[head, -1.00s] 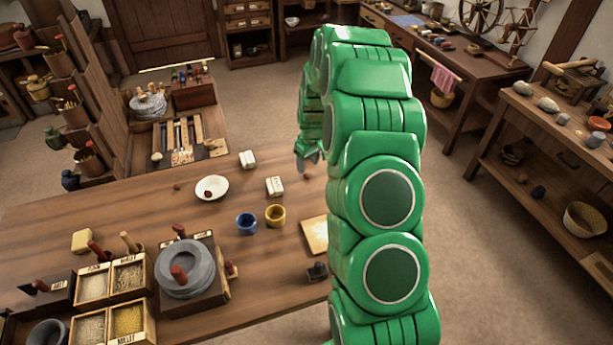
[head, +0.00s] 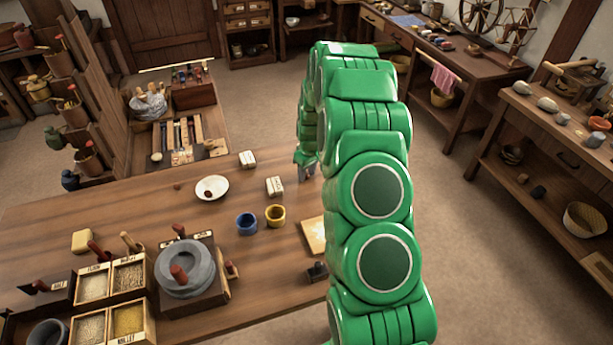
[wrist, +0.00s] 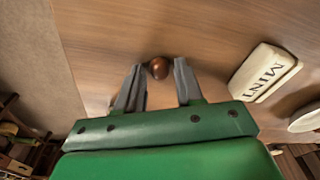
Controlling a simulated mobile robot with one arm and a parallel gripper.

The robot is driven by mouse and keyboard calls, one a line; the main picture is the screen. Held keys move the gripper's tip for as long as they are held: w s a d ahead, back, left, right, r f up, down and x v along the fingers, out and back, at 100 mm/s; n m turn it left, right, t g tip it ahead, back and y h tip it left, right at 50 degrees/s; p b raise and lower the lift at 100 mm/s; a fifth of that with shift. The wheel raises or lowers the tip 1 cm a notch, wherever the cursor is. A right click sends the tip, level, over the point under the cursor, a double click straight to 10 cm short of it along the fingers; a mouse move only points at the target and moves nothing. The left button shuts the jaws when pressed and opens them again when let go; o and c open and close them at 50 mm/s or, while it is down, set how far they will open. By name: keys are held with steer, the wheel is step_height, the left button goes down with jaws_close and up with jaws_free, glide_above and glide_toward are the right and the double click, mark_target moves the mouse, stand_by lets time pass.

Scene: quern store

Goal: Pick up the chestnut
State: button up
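The chestnut (wrist: 159,67) is a small glossy brown ball on the wooden table in the wrist view. It lies at the tips of my gripper (wrist: 158,76), between the two grey fingers and closer to the left one. Whether it touches that finger I cannot tell. The fingers are apart, with a clear gap to the right one. In the head view my gripper (head: 305,171) is low over the table's far right part, partly behind my green arm. The chestnut cannot be made out there.
A white dish (head: 212,188), a blue cup (head: 246,223), a yellow cup (head: 275,216) and a quern (head: 185,268) stand on the table (head: 130,215). The table edge is close by.

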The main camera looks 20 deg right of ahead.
jaws_close()
steer(key=shift+r, duration=0.1)
steer(key=shift+r, duration=0.2)
steer(key=r, duration=0.3)
steer(key=shift+s, duration=0.2)
steer(key=s+a+r, duration=0.2)
steer(key=s+r, duration=0.7)
steer(key=s, duration=0.4)
steer(key=shift+s+a+r, duration=0.15)
steer(key=shift+a+r, duration=0.05)
